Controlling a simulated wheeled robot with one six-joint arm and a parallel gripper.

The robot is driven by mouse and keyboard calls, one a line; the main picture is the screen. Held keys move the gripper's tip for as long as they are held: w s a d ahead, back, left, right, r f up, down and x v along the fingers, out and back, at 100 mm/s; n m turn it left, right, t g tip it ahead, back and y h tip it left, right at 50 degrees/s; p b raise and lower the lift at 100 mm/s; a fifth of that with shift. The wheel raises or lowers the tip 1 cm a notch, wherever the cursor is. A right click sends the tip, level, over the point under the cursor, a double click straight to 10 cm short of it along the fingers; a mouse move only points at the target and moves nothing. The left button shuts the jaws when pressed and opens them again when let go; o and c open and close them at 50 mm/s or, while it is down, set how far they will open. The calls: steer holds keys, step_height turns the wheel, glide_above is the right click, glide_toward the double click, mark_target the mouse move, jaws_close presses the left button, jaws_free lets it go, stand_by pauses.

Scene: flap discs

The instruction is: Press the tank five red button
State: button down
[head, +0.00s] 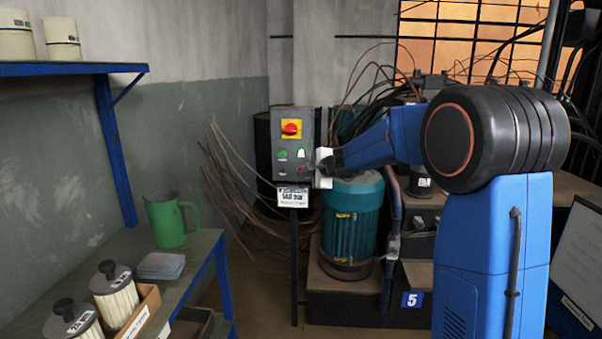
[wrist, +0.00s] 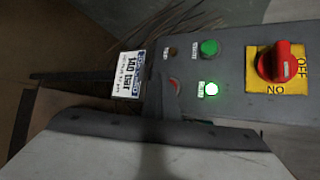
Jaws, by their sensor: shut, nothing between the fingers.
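A grey control box (head: 292,143) stands on a post in the head view, with a red rotary switch on a yellow plate (wrist: 275,65) at its top. Below are a green button (wrist: 210,47) and a lit green lamp (wrist: 210,89). The lowest row has a dark reddish round piece (wrist: 172,50) and a red round piece (wrist: 175,83), the latter partly hidden by my gripper. My gripper (wrist: 168,92) is shut and empty, its tip at this red piece. I cannot tell whether it touches or presses it. A white label plate (head: 293,196) hangs below the box.
A teal motor (head: 352,225) stands right of the post, on a dark plinth with a blue "5" sign (head: 412,299). Loose cables hang behind the box. A bench at left holds a green mug (head: 170,221) and filters (head: 115,292).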

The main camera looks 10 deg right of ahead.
steer(key=shift+w, duration=0.1)
stand_by(0.6)
steer(key=shift+w+d, duration=0.15)
steer(key=shift+w, duration=0.2)
steer(key=shift+w+d, duration=0.15)
steer(key=shift+w, duration=0.25)
stand_by(0.9)
stand_by(0.3)
steer(key=shift+s+a, duration=0.3)
steer(key=shift+s, duration=0.55)
steer(key=shift+s+a, duration=0.25)
steer(key=shift+s, duration=0.55)
steer(key=shift+s+a, duration=0.25)
steer(key=shift+s, duration=0.5)
steer(key=shift+s+a, duration=0.25)
steer(key=shift+s, duration=0.55)
